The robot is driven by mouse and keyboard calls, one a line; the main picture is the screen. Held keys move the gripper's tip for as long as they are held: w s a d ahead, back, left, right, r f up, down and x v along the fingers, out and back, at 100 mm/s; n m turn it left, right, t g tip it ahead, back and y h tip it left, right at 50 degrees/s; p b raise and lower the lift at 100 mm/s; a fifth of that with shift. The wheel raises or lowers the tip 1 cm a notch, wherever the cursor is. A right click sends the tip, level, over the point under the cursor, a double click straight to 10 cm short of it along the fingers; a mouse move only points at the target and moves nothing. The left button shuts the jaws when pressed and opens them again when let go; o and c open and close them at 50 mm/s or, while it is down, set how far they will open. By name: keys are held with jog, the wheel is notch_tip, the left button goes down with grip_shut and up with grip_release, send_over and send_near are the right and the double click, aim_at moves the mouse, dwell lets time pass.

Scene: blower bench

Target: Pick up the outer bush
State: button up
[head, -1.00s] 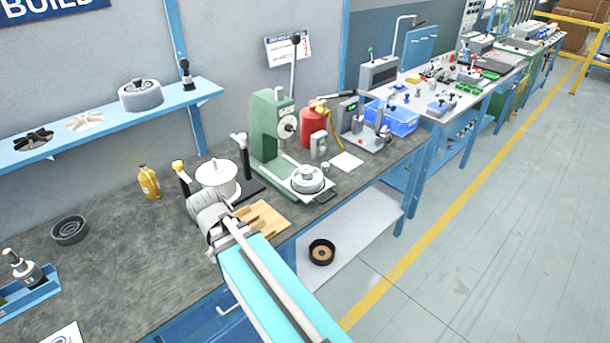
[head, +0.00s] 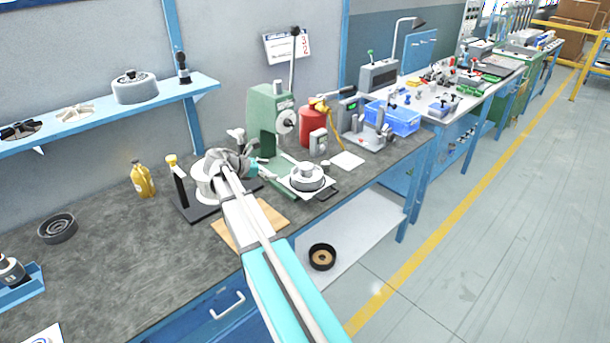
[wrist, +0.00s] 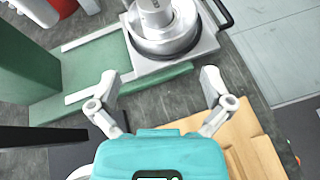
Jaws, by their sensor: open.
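I cannot tell for sure which part is the outer bush. A small light grey cylinder (head: 307,169) stands upright on a round metal part (head: 306,183), which sits on a square plate at the foot of the green press (head: 268,112). In the wrist view the cylinder (wrist: 152,14) and round part (wrist: 165,45) are at the top, beyond my fingertips. My gripper (wrist: 160,85) is open and empty, its two fingers wide apart short of the plate. In the head view my gripper (head: 272,174) is left of the plate, partly hidden by my arm.
A wooden board (head: 265,217) lies under my arm. A black stand with a white drum (head: 203,188) and upright posts is close on the left. A red canister (head: 313,128) stands behind. The plate has a dark handle (head: 327,193) at the bench edge.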

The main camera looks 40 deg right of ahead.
aim_at(300, 168)
jog(key=shift+w+d+r+n+h, duration=0.25)
jog(key=shift+w+d+n+h, duration=0.05)
jog(key=shift+d, duration=0.25)
jog(key=b+x, duration=0.3)
jog(key=x, duration=0.5)
jog(key=shift+f, duration=0.1)
jog(key=shift+s+d, duration=0.1)
jog(key=shift+d, duration=0.15)
jog(key=shift+b+x, duration=1.05)
jog(key=shift+x, duration=1.6)
jog(key=shift+s, duration=0.15)
jog(key=shift+a, duration=0.1)
